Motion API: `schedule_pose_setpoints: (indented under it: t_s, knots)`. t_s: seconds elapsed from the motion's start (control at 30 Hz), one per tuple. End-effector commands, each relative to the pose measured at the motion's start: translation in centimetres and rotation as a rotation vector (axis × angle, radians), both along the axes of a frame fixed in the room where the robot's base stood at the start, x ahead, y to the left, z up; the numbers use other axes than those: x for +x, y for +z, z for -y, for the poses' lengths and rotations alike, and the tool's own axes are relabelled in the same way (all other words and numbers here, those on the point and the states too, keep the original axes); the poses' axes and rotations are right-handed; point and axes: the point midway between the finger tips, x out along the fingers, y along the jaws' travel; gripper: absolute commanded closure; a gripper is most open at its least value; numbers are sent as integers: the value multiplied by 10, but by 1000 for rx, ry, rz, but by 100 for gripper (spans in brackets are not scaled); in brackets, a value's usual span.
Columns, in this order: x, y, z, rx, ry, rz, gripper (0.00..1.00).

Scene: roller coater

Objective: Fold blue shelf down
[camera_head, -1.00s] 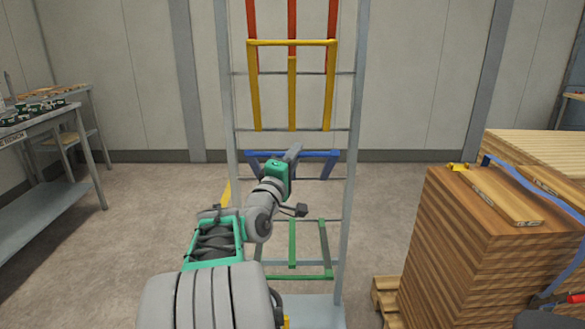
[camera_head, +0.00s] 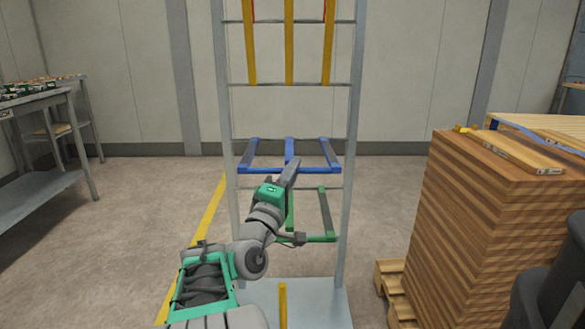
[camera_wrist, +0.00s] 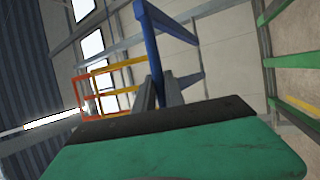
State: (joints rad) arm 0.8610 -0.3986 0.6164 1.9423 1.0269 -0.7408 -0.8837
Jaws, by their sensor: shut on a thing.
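The blue shelf (camera_head: 255,171) is a three-pronged frame on the grey upright rack. In the head view its front bar shows lower than its rear ends, and it sticks out toward me, roughly level. My gripper (camera_head: 293,168) is at the middle of the front bar, in front of the middle prong. In the wrist view my gripper's grey fingers (camera_wrist: 158,92) are shut on a blue bar (camera_wrist: 151,45). The exact contact is partly hidden by the fingers and the green gripper body.
A yellow shelf (camera_head: 290,50) stands folded up above. A green shelf (camera_head: 322,239) sticks out below, partly hidden by my arm. A wood stack (camera_head: 470,225) is at right, and a grey table (camera_head: 50,190) at left. Open floor lies between.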

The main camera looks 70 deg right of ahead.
Motion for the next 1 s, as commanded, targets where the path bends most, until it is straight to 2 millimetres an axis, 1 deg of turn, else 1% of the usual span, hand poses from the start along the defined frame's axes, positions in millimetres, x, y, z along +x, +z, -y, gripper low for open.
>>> schedule_pose_setpoints:
  t_s: [0.07, 0.47, 0.5, 0.57, 0.87, 0.97, 1.0]
  knots:
    - [0, -3, 0, 0, 1, 1, 100]
    - [0, -3, 0, 0, 0, 0, 100]
    - [0, -3, 0, 0, 0, 0, 82]
    - [0, -3, 0, -1, 0, 0, 77]
    - [0, -4, -2, -1, 1, 1, 77]
    - [2, -8, -14, -1, 4, -1, 77]
    - [3, -10, -21, -1, 5, -1, 77]
